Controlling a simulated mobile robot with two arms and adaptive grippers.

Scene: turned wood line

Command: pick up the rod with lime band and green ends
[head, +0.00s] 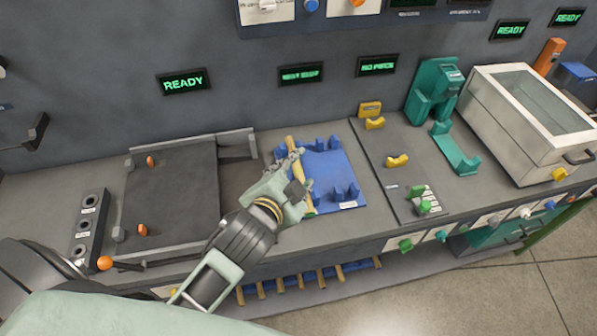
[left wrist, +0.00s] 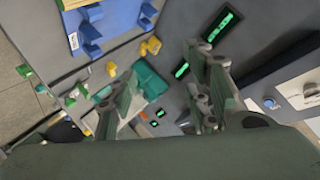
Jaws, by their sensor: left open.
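A tan wooden rod (head: 290,144) lies along the left side of the blue rack (head: 331,170). Its middle is partly covered by my left gripper, and I cannot make out its band or end colours clearly. My left gripper (head: 298,172) is open, over or close beside the rod in the head view; the height gap is hard to judge. In the left wrist view my open fingers (left wrist: 165,82) have no rod between them, and the blue rack (left wrist: 112,22) shows at the top left. My right gripper is not in view.
A dark flat plate (head: 172,203) with orange knobs lies left of the rack. Yellow cradles (head: 397,161), a teal stand (head: 455,150) and a lidded box (head: 530,110) stand to the right. Several rods (head: 300,283) lie on a blue rack below the counter.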

